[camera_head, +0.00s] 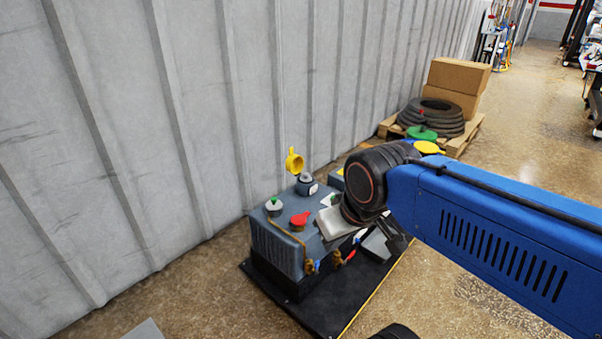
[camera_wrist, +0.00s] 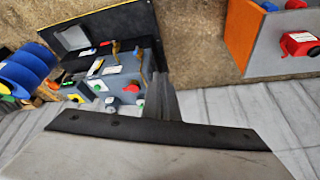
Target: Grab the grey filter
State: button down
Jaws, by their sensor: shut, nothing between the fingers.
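A dark grey machine box (camera_head: 275,250) stands on a black base by the wall, with several small fittings on top. One grey round fitting with a green knob (camera_head: 275,206) is at its left corner. Another grey round fitting (camera_head: 307,185) stands below a raised yellow cap (camera_head: 294,161). I cannot tell which fitting is the grey filter. In the wrist view, grey round fittings (camera_wrist: 112,103) show on the box, left of my fingers. My gripper (camera_wrist: 157,78) is shut and empty, its fingers in front of the box's edge. In the head view my wrist covers the box's right side.
A red fitting (camera_head: 300,220) and thin hoses are on the box. A corrugated wall stands close behind. A pallet with black tyres (camera_head: 432,115) and cardboard boxes (camera_head: 458,77) is farther back. An orange-and-grey box (camera_wrist: 262,45) is at right in the wrist view.

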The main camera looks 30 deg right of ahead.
aim_at(306, 178)
jog(key=k+j+u, duration=0.1)
jog(key=k+u, duration=0.2)
jog(key=k, duration=0.35)
jog(key=l+u, duration=0.45)
jog(key=i+l+u, duration=0.1)
jog(key=l+u, duration=0.35)
jog(key=l, duration=0.9)
jog(key=k+l, duration=0.1)
jog(key=l, duration=1.75)
jog(key=k, duration=0.05)
